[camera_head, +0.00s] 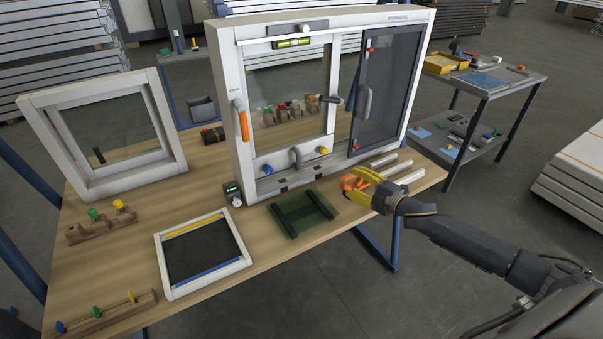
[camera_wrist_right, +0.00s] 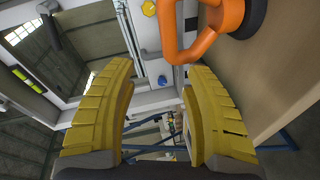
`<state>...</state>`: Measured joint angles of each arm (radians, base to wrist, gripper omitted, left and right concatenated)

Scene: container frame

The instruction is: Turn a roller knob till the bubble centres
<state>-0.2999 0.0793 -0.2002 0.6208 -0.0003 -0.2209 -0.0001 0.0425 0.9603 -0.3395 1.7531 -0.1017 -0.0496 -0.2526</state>
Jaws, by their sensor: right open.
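A large white window frame (camera_head: 243,130) stands upright on the workbench. A level with a green-yellow vial (camera_head: 293,43) sits at its top; the bubble is too small to read. The level's vial also shows in the right wrist view (camera_wrist_right: 24,79). On the bottom rail are a yellow knob (camera_head: 268,169) and a blue knob (camera_head: 323,151). The right wrist view shows the yellow knob (camera_wrist_right: 149,8) and the blue knob (camera_wrist_right: 162,81). My right gripper (camera_head: 361,182) is open and empty, right of and in front of the blue knob, apart from it. My left gripper is out of view.
An orange-handled tool (camera_wrist_right: 215,32) lies on the bench close beside my right fingers. A green plate with dark bars (camera_head: 302,212) and white strips (camera_head: 384,160) lie nearby. A grey handle (camera_head: 295,157) sits between the knobs. A dark sash (camera_head: 385,90) is at the right.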

